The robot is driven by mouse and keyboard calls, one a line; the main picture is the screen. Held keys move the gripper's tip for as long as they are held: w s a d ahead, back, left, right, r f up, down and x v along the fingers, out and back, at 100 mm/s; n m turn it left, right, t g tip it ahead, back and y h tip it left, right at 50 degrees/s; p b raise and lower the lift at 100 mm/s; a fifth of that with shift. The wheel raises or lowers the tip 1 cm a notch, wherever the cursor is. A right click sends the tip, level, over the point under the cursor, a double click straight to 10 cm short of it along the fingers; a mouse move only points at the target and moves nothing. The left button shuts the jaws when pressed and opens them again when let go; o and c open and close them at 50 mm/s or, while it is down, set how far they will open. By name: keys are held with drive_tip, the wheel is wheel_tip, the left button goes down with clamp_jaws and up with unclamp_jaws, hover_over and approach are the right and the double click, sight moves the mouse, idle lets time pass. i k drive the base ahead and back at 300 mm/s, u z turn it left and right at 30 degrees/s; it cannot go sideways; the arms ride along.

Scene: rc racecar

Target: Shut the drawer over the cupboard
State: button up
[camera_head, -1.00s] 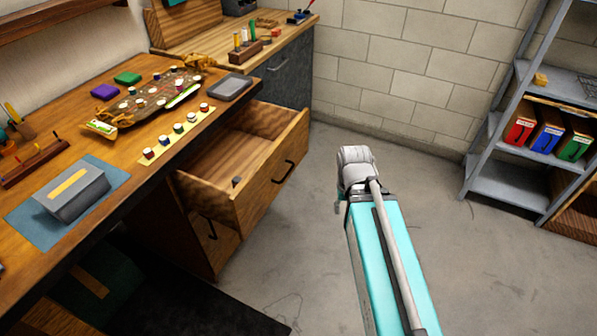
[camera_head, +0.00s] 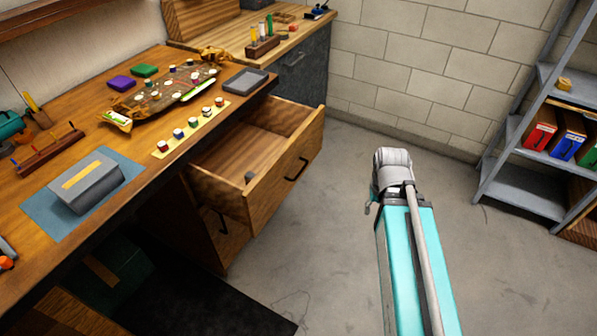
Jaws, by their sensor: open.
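The wooden drawer (camera_head: 285,175) stands pulled out from under the workbench, well open. Its front has a dark bar handle (camera_head: 296,169). My gripper is not visible.
Grey shelves (camera_head: 525,183) with binders stand at right. Open concrete floor (camera_head: 330,230) lies between drawer and shelves. A dark mat (camera_head: 205,305) lies below the bench.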

sight(277, 139)
drive_tip(key=u, duration=0.05)
drive_tip(key=k, duration=1.15)
drive_tip(key=u, duration=0.4)
drive_tip(key=i, duration=1)
drive_tip(key=z, duration=0.05)
